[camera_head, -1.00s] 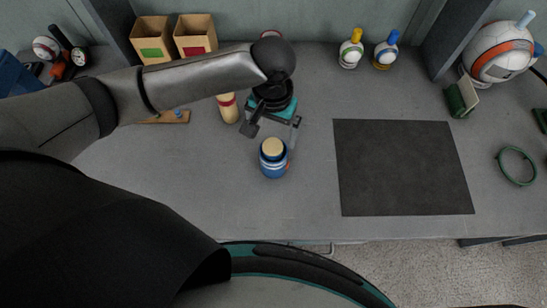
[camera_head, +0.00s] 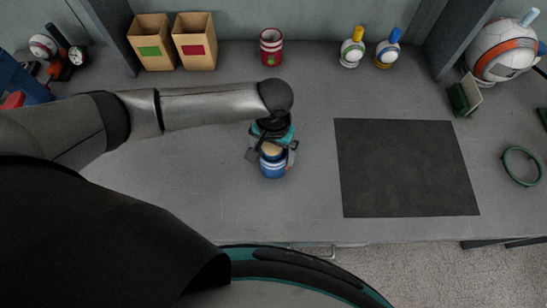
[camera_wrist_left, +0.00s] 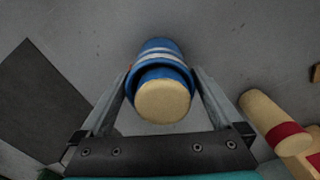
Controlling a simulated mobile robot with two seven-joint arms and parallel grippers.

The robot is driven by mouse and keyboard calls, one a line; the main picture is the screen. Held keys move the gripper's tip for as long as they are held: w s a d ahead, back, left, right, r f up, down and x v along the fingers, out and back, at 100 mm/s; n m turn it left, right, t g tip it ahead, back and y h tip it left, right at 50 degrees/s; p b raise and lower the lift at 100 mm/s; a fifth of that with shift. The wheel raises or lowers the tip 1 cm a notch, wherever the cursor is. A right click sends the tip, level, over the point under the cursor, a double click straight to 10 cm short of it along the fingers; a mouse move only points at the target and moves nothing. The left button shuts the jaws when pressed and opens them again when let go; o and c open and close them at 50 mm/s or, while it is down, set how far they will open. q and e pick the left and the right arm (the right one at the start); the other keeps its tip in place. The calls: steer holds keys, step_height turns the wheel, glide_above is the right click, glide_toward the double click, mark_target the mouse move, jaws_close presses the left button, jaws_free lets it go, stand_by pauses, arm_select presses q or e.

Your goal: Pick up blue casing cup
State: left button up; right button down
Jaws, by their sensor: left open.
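The blue casing cup (camera_head: 272,170) with white bands stands upright on the grey table, with a tan round piece (camera_head: 271,149) showing at its top. My left gripper (camera_head: 271,158) is open at the cup, coming from its far side, with one finger on each side. In the left wrist view the blue cup (camera_wrist_left: 157,52) lies between the two open fingers, with the tan top (camera_wrist_left: 163,101) facing the camera. I cannot tell whether the fingers touch the cup. My right gripper is not in view.
A tan cylinder with a red band (camera_wrist_left: 275,124) lies right of the fingers in the wrist view. A dark mat (camera_head: 405,168) is right of the cup. A red cup (camera_head: 271,46), two boxes (camera_head: 152,43) and two bottles (camera_head: 352,48) stand at the back.

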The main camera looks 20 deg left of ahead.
arm_select(q)
steer(key=c, duration=1.2)
steer(key=shift+r, duration=0.1)
